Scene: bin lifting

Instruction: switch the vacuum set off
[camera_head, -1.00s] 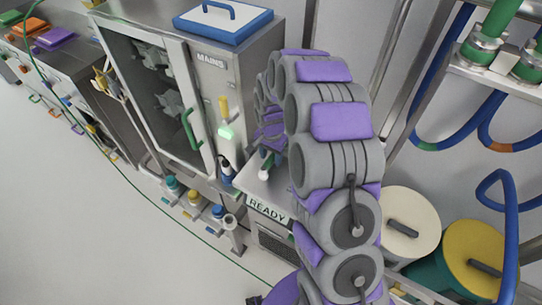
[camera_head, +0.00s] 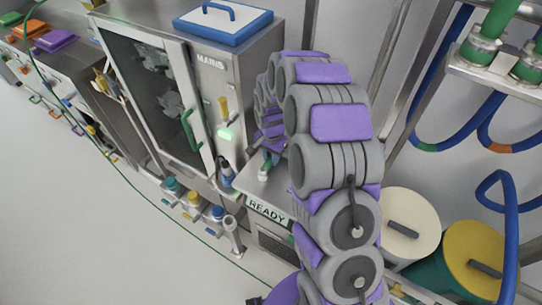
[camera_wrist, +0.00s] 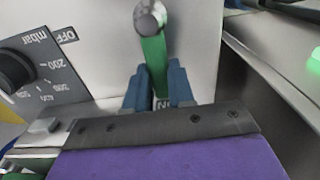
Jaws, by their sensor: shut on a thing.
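In the wrist view a green lever (camera_wrist: 154,50) runs from a round grey pivot (camera_wrist: 149,17) toward a partly covered label between my fingers that seems to read ON. An OFF label (camera_wrist: 69,35) sits left of the pivot. My gripper (camera_wrist: 158,70) has its two blue fingers closed on either side of the lever, near its free end. In the head view the gripper (camera_head: 271,158) is mostly hidden behind my arm, with a bit of blue and green showing above the bench unit marked READY (camera_head: 267,211).
A black dial (camera_wrist: 14,70) with an mbar scale lies left of the lever. Cream (camera_head: 410,226) and yellow (camera_head: 474,258) lidded bins stand right.

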